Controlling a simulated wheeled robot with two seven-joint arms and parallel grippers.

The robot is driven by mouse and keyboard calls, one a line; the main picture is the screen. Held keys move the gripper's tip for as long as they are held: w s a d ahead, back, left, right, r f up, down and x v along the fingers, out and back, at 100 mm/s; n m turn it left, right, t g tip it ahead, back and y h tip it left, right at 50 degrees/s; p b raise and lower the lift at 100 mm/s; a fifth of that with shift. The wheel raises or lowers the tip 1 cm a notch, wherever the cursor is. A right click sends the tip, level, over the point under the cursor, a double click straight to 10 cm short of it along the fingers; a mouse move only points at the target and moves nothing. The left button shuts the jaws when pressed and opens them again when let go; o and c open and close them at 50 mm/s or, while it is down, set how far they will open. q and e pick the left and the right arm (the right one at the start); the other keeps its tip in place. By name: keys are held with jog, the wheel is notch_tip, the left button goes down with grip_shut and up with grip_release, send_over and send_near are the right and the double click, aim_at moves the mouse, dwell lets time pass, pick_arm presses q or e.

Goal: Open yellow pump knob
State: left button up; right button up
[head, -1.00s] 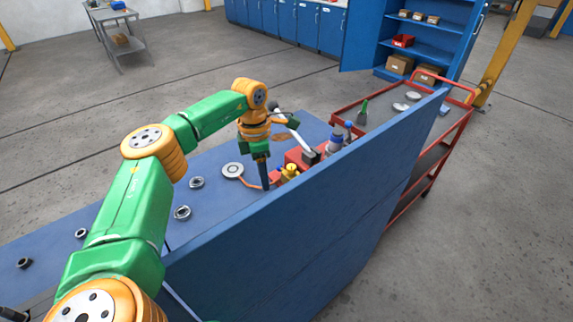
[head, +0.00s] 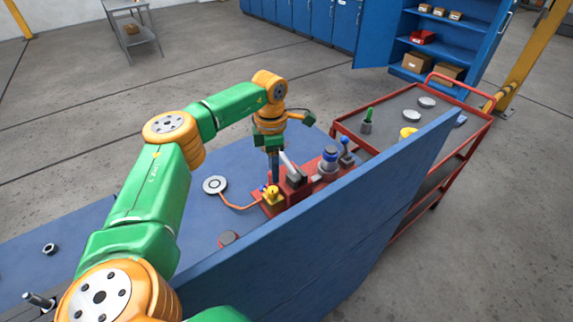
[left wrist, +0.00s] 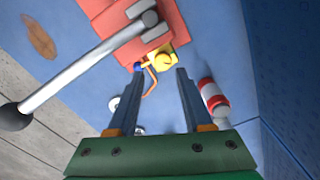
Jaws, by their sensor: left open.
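The yellow pump knob (head: 270,194) sits at the near left end of a red pump base (head: 272,209) on the blue bench. In the left wrist view the yellow knob (left wrist: 165,60) lies just beyond my fingertips, roughly between their lines, beside the red base (left wrist: 112,18). My left gripper (head: 274,178) points down close to the knob. In the left wrist view the left gripper (left wrist: 159,71) has its fingers apart with nothing between them. A small blue part shows by the left fingertip. Contact cannot be told. My right gripper is not in view.
A grey lever (left wrist: 75,76) with a black ball end reaches across the left wrist view. A red-and-white cylinder (left wrist: 214,100) stands right of the fingers. A blue panel (head: 330,225) borders the bench. A red cart (head: 398,115) stands behind. An orange hose runs to a round disc (head: 215,185).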

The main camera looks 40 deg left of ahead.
aim_at(273, 189)
pick_arm(q)
jog(key=f, duration=0.2)
jog(key=shift+w+f, duration=0.3)
jog(key=shift+f, duration=0.05)
jog(key=f, duration=0.1)
jog(key=s+f+b, duration=0.1)
jog(key=f, duration=0.1)
jog(key=shift+s+f, duration=0.1)
jog(key=shift+s, duration=0.25)
jog(key=shift+s+f+b, duration=0.25)
jog(key=shift+f+b, duration=0.05)
jog(key=shift+b, duration=0.1)
jog(key=shift+w+f, duration=0.2)
jog(key=shift+w, duration=0.35)
jog(key=shift+c, duration=1.3)
grip_shut()
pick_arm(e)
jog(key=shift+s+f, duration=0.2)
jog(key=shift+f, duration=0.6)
